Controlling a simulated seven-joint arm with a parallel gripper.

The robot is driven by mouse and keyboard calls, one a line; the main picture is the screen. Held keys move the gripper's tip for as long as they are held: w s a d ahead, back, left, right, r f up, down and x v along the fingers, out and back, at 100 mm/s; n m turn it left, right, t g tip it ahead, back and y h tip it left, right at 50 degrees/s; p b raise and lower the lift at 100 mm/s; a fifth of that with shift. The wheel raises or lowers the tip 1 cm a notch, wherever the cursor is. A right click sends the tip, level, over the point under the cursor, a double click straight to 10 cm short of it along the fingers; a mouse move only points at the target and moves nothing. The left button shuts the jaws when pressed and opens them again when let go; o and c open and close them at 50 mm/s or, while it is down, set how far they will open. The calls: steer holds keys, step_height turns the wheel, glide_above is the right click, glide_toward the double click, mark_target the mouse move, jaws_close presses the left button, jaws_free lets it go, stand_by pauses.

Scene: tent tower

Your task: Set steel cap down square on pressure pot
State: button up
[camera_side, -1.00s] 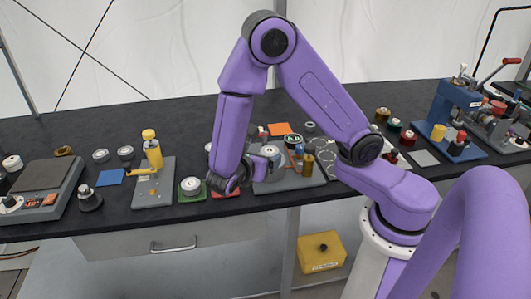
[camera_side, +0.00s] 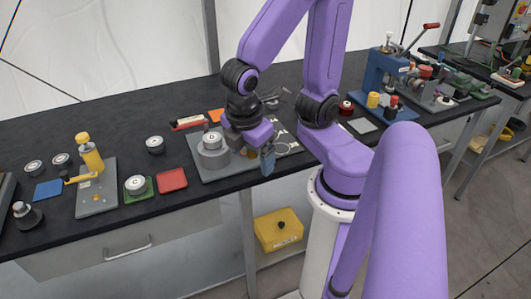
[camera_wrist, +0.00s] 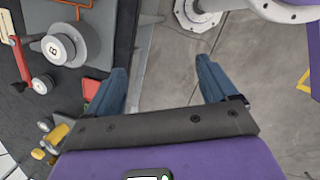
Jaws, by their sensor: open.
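A round steel cap with a letter on its pale top (camera_side: 212,139) sits on the grey cylindrical pot (camera_side: 213,158), which stands on a grey base plate (camera_side: 212,176). The cap looks level; exact centring cannot be told. In the wrist view the lettered cap (camera_wrist: 58,48) and pot are at the upper left, clear of my fingers. My gripper (camera_side: 268,160) is right of the pot, by the table's front edge. In the wrist view my gripper's blue fingers (camera_wrist: 161,66) are spread, with only floor and table edge between them.
A similar lettered cap (camera_side: 135,184) lies on a green mat, left of a red mat (camera_side: 172,180). A yellow lever press (camera_side: 90,155) stands farther left. A blue press (camera_side: 385,75) is at the right. A yellow box (camera_side: 278,230) is below the table.

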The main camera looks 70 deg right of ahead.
steer(key=s+y, duration=0.1)
steer(key=s+r+y, duration=0.1)
steer(key=s+a+m+y, duration=0.1)
steer(key=s, duration=0.1)
steer(key=shift+r, duration=0.35)
stand_by(0.8)
